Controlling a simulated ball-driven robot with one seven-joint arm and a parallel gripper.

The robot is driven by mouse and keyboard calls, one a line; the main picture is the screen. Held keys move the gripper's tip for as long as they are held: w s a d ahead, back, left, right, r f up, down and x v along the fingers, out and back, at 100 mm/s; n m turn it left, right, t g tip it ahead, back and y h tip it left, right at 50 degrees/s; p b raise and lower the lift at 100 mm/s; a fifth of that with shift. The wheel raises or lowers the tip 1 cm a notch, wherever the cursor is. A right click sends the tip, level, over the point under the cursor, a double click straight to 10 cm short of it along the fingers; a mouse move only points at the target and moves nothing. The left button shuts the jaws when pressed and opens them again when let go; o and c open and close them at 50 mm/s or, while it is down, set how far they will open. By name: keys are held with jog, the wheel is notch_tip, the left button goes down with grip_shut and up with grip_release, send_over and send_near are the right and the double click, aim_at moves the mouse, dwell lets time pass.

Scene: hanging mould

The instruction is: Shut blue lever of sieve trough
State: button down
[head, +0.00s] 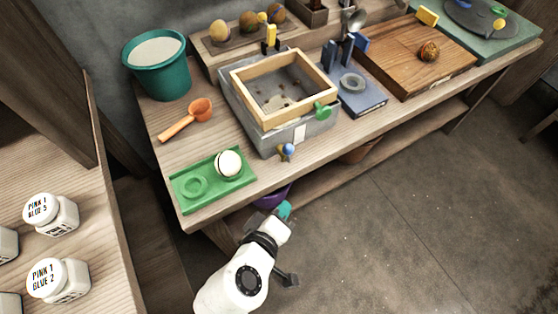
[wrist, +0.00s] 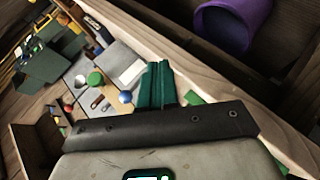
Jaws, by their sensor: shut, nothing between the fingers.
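The sieve trough (head: 283,140) is a grey box with a wooden-framed sieve (head: 262,118) on top, near the middle of the bench. Its blue lever (head: 288,149) shows as a small blue knob on a brass-coloured piece at the trough's lower front. A round blue knob also shows in the wrist view (wrist: 125,97), left of my fingers. My gripper (head: 284,210), with teal fingertips, is in front of the bench edge, below the lever and apart from it. Its fingers (wrist: 157,85) are together and empty in the wrist view. The lever's exact angle is too small to tell.
A green tray (head: 182,203) with a pale ball (head: 229,163) lies left of the trough. An orange scoop (head: 188,118) and teal bucket (head: 157,66) are behind it. A purple container (wrist: 232,24) sits under the bench. Open floor (head: 400,230) lies to the right.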

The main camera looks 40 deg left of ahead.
jog(key=s+a+r+n+t, duration=0.3)
jog(key=s+r+t, duration=0.2)
jog(key=s+r, duration=0.2)
send_near(286, 154)
jog(key=x, duration=0.7)
